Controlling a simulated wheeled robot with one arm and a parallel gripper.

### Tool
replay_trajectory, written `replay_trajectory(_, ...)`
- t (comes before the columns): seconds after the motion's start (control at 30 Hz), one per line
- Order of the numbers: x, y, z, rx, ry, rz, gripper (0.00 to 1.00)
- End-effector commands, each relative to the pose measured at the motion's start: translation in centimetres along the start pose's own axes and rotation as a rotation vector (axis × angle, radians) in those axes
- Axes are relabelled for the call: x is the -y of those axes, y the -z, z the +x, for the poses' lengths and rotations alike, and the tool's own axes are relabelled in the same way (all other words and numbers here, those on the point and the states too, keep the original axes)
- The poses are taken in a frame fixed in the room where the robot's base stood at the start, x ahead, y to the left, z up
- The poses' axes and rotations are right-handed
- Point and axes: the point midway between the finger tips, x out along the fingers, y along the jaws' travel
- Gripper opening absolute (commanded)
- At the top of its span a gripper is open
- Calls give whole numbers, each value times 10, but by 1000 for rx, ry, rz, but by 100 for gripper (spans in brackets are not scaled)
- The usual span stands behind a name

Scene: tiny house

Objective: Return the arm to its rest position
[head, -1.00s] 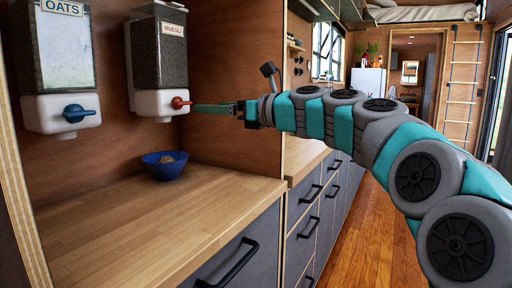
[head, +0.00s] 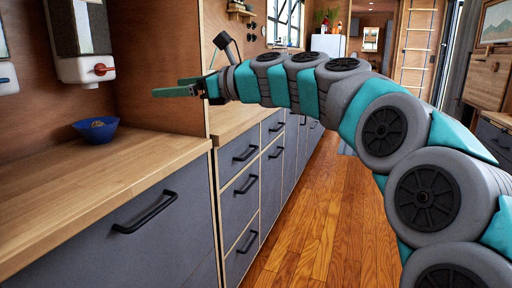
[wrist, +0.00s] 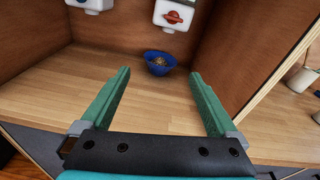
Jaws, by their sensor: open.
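My gripper (head: 178,88) is at the end of my outstretched teal and grey arm in the head view, above the counter's front edge. In the wrist view its two green fingers (wrist: 158,100) are spread wide with nothing between them. The blue bowl (head: 96,130) with some food in it stands on the wooden counter, apart from the fingers. It also shows in the wrist view (wrist: 160,63), beyond the fingertips. The muesli dispenser (head: 84,68) with its red knob hangs on the wall above the bowl.
A second dispenser (head: 6,76) with a blue knob is cut off at the left. The wooden counter (head: 60,195) runs over grey drawers (head: 165,225) with black handles. A wooden side panel (head: 160,60) stands behind my gripper. The wooden floor (head: 320,220) is clear.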

Motion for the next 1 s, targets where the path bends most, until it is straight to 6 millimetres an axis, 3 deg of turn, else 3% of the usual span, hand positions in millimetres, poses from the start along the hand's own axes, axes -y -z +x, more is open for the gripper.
replay_trajectory(0.27,-38,54,-16,-164,-60,-244,95)
replay_trajectory(0.43,-70,107,-36,-305,-147,-451,95)
replay_trajectory(0.53,-96,151,-59,-411,-235,-604,95)
replay_trajectory(0.77,-162,267,-147,-657,-562,-969,95)
replay_trajectory(1.0,-228,364,-264,-793,-997,-1211,95)
